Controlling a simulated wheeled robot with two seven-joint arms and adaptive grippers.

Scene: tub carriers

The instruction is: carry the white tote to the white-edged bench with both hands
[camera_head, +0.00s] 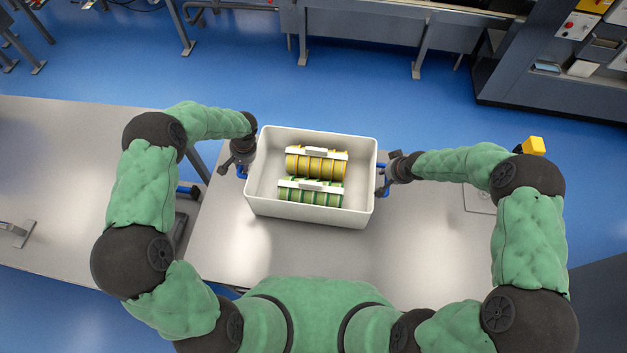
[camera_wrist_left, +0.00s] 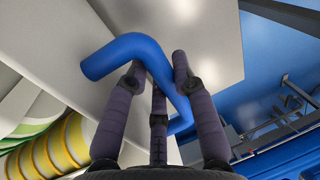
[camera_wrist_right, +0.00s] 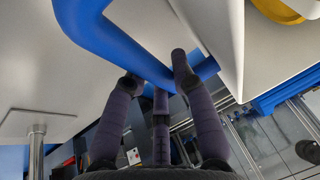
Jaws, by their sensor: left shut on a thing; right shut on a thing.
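The white tote (camera_head: 310,215) is in the middle of the head view, over a grey bench top (camera_head: 290,258). It looks level; I cannot tell whether it touches the bench. It holds yellow spools and green spools, each row with a white bar. My left gripper (camera_head: 241,168) is shut on the tote's left blue handle (camera_wrist_left: 125,52). My right gripper (camera_head: 384,182) is shut on its right blue handle (camera_wrist_right: 130,55). Both handles are partly hidden by fingers. I cannot tell which surface is the white-edged bench.
Another grey table (camera_head: 50,150) stands at the left with a gap between. A yellow object (camera_head: 534,146) shows behind my right arm. Grey benches (camera_head: 350,25) and a dark cabinet (camera_head: 545,85) line the back. Blue floor between is clear.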

